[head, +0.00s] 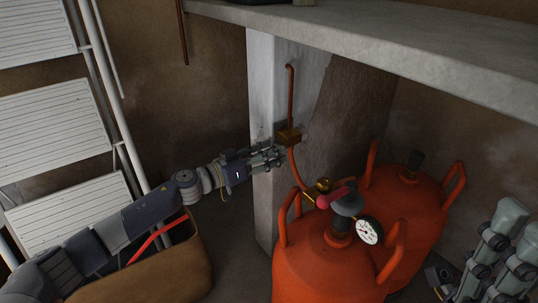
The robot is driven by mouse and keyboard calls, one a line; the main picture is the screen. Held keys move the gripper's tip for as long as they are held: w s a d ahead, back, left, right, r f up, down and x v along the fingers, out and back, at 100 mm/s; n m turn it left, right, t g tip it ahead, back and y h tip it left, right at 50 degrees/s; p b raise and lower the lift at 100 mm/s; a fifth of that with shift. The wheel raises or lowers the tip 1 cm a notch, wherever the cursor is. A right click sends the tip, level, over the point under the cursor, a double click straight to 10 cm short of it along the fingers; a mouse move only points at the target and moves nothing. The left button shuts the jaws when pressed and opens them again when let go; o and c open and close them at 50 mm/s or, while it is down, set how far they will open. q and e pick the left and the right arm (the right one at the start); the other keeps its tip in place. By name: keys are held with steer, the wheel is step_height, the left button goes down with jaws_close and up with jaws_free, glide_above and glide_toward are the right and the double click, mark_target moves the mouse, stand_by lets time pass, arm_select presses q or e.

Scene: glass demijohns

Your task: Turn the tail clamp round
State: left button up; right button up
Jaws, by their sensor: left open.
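A brass clamp block (288,134) sits on the pale face of a concrete post and grips a thin copper pipe (290,90) that runs up and down through it. I take it to be the tail clamp. Below the block the copper pipe curves down to a brass fitting (321,186) near the orange cylinders. My left gripper (279,155) comes in from the left with its open fingers just below and left of the block. I cannot tell whether a fingertip touches it. Parts of my right arm show at the bottom right, but its fingers cannot be made out.
Two orange gas cylinders (315,270) stand below, the nearer with a regulator, a red handle and a round gauge (369,231). A concrete shelf (400,40) overhangs the post. A brown basket (160,270) stands at lower left. White slatted panels (50,125) line the left.

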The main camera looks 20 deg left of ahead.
arm_select(q)
steer(key=c, duration=1.1)
steer(key=shift+o, duration=0.2)
steer(key=shift+r+p, duration=0.1)
steer(key=shift+p, duration=0.2)
